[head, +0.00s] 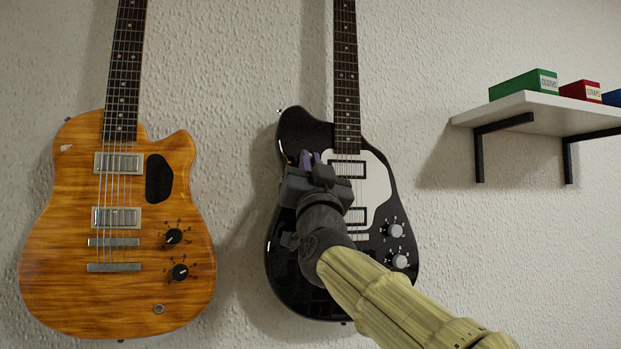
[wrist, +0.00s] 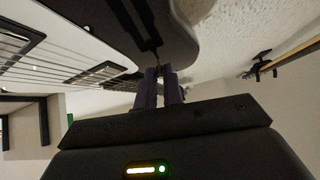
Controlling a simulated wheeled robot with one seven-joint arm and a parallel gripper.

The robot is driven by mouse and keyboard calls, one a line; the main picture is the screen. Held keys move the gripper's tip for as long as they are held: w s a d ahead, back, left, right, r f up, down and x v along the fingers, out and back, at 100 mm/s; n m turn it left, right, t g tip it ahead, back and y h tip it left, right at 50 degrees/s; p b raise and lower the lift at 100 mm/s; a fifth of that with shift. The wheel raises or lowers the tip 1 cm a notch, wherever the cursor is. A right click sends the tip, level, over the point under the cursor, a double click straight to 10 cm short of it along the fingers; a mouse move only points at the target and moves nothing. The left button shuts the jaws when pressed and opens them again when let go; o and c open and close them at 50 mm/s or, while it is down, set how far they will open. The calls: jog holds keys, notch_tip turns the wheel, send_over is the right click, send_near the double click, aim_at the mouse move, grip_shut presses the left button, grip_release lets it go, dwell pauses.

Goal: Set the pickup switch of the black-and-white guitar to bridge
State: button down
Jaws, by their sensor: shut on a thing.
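The black-and-white guitar (head: 288,262) hangs on the wall in the middle of the head view, with a black body and a white plate (head: 377,185). Its body also shows close up in the wrist view (wrist: 185,40). My gripper (head: 308,158) is at the upper left part of the body, left of the strings. In the wrist view, my gripper (wrist: 160,78) has its purple fingers close together at the pickup switch (wrist: 155,62) on the black body, shut on it. The switch is mostly hidden between the fingertips, and its position cannot be read.
An orange wood guitar (head: 70,240) with two black knobs hangs to the left. A white shelf (head: 530,103) on black brackets holds a green box (head: 520,86), a red box (head: 578,90) and part of a blue one. Two pale knobs (head: 395,230) are right of my arm.

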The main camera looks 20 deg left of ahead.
dwell(0.3)
jog(key=c, duration=1.5)
grip_release()
jog(key=shift+f, duration=0.1)
jog(key=b+v, duration=1)
jog(key=v, duration=0.7)
jog(key=shift+s+d+f+b, duration=0.1)
jog(key=shift+d+f+b, duration=0.05)
jog(key=shift+b, duration=0.15)
